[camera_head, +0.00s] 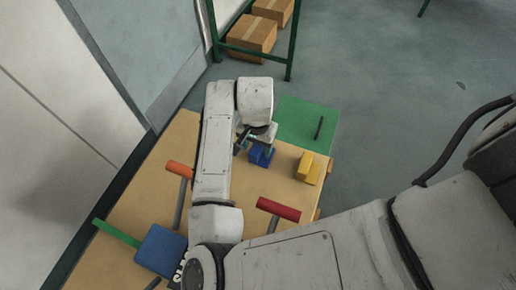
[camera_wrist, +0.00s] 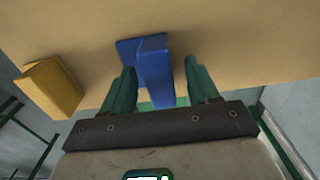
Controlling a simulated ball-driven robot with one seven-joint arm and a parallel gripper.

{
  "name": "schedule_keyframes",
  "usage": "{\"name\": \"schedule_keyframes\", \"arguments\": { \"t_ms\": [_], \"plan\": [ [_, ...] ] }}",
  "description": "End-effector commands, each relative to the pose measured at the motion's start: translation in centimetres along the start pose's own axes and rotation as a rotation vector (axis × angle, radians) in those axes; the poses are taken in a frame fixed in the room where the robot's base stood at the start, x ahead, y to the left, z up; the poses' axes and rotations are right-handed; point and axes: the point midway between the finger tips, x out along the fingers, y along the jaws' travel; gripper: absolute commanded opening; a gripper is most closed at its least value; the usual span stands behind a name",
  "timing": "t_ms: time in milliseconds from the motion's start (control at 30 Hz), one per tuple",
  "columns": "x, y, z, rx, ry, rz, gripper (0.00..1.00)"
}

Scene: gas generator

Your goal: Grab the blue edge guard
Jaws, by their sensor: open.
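The blue edge guard (camera_wrist: 152,68) is an angled blue piece on the wooden table. In the wrist view it stands between the two green fingers of my gripper (camera_wrist: 162,90), with a gap on either side, narrower on the left. My gripper is open and holds nothing. In the head view the blue edge guard (camera_head: 262,155) shows just under the end of my arm, partly hidden by it. My gripper (camera_head: 243,142) is mostly hidden there by my wrist.
A yellow block (camera_head: 308,168) stands to the right of the blue one. A green mat (camera_head: 296,122) lies at the far edge. Red-handled (camera_head: 278,209) and orange-handled (camera_head: 180,169) tools and a blue square object (camera_head: 161,250) lie nearer. A green shelf (camera_head: 290,50) with boxes stands behind.

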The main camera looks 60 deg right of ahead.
Motion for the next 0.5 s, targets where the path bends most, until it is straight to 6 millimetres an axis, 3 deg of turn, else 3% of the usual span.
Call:
{"name": "schedule_keyframes", "arguments": {
  "t_ms": [133,367,500],
  "plan": [
    [1.0,-0.01,0.05,-0.001,-0.001,-0.001,0.6],
    [1.05,-0.02,0.03,0.0,0.0,-0.001,0.59],
    [1.03,-0.01,0.03,0.0,0.0,-0.001,0.45]
  ]
}}
